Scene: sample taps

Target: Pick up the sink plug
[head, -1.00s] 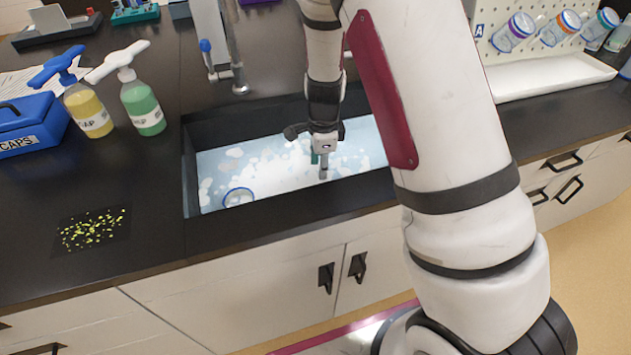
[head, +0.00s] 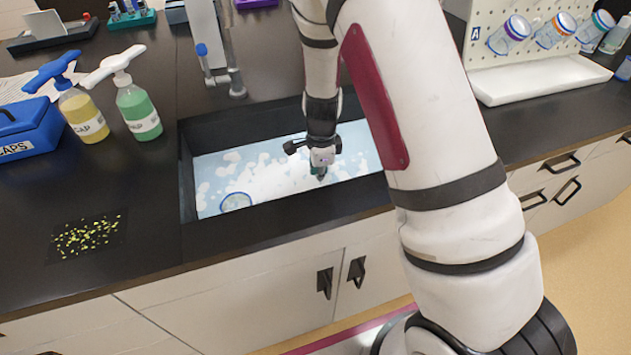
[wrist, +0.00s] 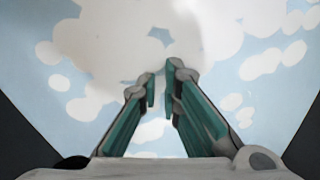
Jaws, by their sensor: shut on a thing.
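My gripper (head: 320,175) points down into the sink (head: 187,185), with its tips at the foamy, pale blue water. In the wrist view, the two teal-lined fingers of my gripper (wrist: 160,74) are close together, with a narrow gap between their tips. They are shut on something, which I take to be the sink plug. I cannot make out the plug itself, as the white foam and the fingertips hide it. The water (wrist: 70,105) around the tips is covered in white foam patches.
A blue-rimmed round glass item (head: 236,201) lies in the sink's front left. The tap (head: 230,75) stands behind. Soap bottles (head: 138,108) and a blue box (head: 28,130) are at left. A white tray (head: 548,82) is at right. The dark counter front is mostly clear.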

